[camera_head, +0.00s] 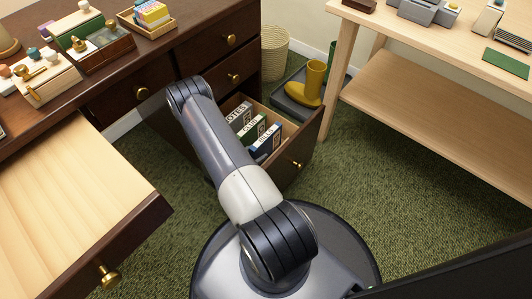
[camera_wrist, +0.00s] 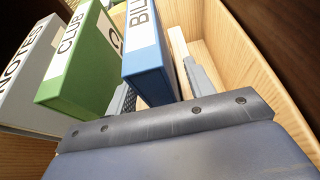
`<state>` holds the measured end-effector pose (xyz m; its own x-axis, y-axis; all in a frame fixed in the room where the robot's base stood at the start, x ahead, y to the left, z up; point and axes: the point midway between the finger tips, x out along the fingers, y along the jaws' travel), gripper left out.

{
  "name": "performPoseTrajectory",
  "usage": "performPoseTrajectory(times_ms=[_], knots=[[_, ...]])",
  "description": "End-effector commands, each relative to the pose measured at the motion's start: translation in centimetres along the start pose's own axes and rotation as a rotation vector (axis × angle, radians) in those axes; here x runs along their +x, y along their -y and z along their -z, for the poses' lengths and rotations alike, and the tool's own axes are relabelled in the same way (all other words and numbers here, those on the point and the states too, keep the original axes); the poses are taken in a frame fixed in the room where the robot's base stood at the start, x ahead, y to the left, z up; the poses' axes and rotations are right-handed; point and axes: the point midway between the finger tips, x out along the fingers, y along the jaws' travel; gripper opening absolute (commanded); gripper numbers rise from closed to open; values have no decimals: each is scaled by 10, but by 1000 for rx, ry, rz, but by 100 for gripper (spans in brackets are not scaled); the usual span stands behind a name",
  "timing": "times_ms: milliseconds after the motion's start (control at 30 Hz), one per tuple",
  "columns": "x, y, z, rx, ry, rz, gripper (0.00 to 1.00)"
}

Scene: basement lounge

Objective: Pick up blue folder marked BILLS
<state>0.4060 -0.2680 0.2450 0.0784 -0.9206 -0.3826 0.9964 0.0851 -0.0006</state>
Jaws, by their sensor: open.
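The blue folder (camera_head: 265,143) marked BILLS stands in the open lower drawer (camera_head: 304,148), at the right end of a row of folders. In the wrist view the blue folder (camera_wrist: 150,70) shows its white label, with only "BIL" visible. My gripper (camera_wrist: 158,75) is open, with one finger on each side of the blue folder's near end. Whether the fingers touch it cannot be told. My gripper is hidden in the head view.
A green CLUB folder (camera_wrist: 82,62) and a grey NOTES folder (camera_wrist: 30,75) stand left of the blue one. The drawer's wooden wall (camera_wrist: 265,65) is close on the right. Another open drawer (camera_head: 75,185) juts out at left.

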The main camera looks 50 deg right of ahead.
Motion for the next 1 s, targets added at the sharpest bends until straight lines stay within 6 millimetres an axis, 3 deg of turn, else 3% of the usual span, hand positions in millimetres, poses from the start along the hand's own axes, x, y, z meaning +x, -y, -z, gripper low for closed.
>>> performPoseTrajectory(times_ms=[267, 900, 1000], knots=[[4, 0, 0, 0, 0, -1, 51], [3, 0, 0, 0, 0, 0, 0], [3, 0, 0, 0, 0, 0, 0]])
